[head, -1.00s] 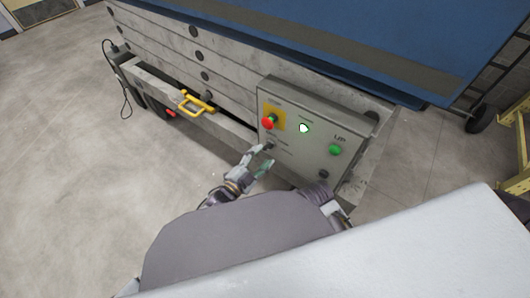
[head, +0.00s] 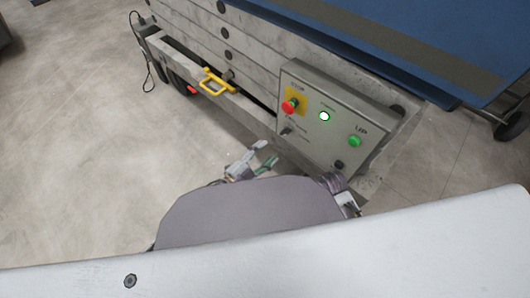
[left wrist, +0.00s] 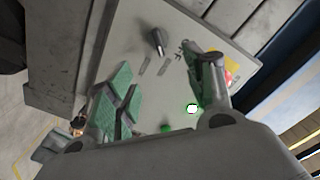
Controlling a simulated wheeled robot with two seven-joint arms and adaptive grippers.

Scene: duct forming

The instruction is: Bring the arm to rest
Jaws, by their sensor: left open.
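My left gripper (head: 257,160) is open and empty in the head view, below and a little left of a grey control panel (head: 325,146). The panel has a red stop button (head: 289,105) on a yellow plate, a lit white-green lamp (head: 324,116), a green UP button (head: 355,141) and a dark key switch (head: 286,131). In the left wrist view the green-padded fingers of the left gripper (left wrist: 160,105) are spread in front of the panel (left wrist: 150,62), with a gap to it. My right gripper cannot be made out.
The panel is on a grey lift frame (head: 240,62) with a yellow handle (head: 216,82) on its side. A blue tabletop (head: 400,40) is above it. Bare concrete floor (head: 75,150) is open at the left. A wheel (head: 512,124) stands at the right.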

